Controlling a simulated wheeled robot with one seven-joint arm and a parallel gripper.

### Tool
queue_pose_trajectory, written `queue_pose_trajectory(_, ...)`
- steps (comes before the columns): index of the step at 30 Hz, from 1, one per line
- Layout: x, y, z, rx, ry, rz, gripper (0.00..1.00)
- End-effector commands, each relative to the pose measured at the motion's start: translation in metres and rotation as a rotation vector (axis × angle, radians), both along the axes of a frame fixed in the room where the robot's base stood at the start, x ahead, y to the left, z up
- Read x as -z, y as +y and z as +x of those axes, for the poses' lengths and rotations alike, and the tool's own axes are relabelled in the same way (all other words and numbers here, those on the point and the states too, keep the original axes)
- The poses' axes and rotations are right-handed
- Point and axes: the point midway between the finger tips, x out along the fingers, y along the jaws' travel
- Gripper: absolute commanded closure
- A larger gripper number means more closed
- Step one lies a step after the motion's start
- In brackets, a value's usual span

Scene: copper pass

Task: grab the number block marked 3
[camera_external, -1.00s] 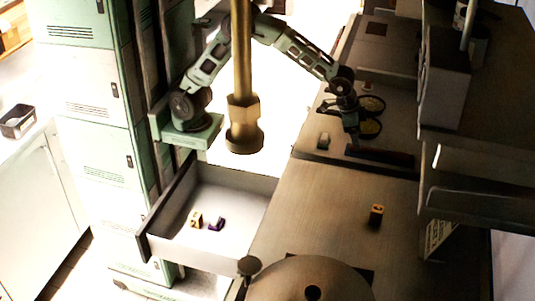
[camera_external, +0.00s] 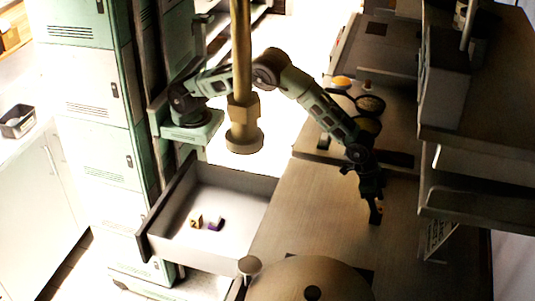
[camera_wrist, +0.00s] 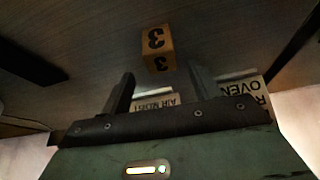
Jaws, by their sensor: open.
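The number block marked 3 (camera_wrist: 157,48) is orange-brown with dark digits on two visible faces. In the wrist view it lies on the countertop just beyond my fingertips, roughly centred between them. My gripper (camera_wrist: 160,80) is open, its two dark fingers apart with nothing between them. In the outside view my gripper (camera_external: 371,190) points down at the right counter, right at the block (camera_external: 378,208), which is small, dark and partly hidden there.
An open drawer (camera_external: 181,240) at left holds a yellow block (camera_external: 196,221) and a purple-and-white block (camera_external: 216,224). Pans (camera_external: 370,103) stand farther back on the counter. A shelf unit (camera_external: 475,120) borders the right. A round metal object (camera_external: 310,275) fills the front.

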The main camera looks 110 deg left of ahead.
Motion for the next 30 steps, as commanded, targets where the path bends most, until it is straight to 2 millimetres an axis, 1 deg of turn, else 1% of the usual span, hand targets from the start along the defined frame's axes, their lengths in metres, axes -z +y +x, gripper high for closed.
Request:
queue_pose_trajectory(7, 0.015, 0.001, 0.004, 0.000, 0.002, 0.000, 0.38)
queue_pose_trajectory(12, 0.039, 0.002, 0.009, 0.001, 0.003, 0.002, 0.38)
queue_pose_trajectory(15, 0.049, 0.001, 0.014, 0.000, 0.001, 0.000, 0.38)
queue_pose_trajectory(19, 0.055, 0.001, 0.016, 0.000, 0.001, 0.000, 0.38)
queue_pose_trajectory(25, 0.056, 0.001, 0.017, 0.000, 0.000, 0.000, 0.38)
queue_pose_trajectory(26, 0.056, 0.001, 0.016, 0.000, 0.000, 0.000, 0.44)
queue_pose_trajectory(27, 0.056, 0.001, 0.016, 0.000, 0.000, 0.000, 0.55)
queue_pose_trajectory(29, 0.056, 0.001, 0.016, 0.000, 0.000, 0.000, 0.72)
queue_pose_trajectory(30, 0.056, 0.001, 0.016, 0.000, 0.000, 0.000, 0.83)
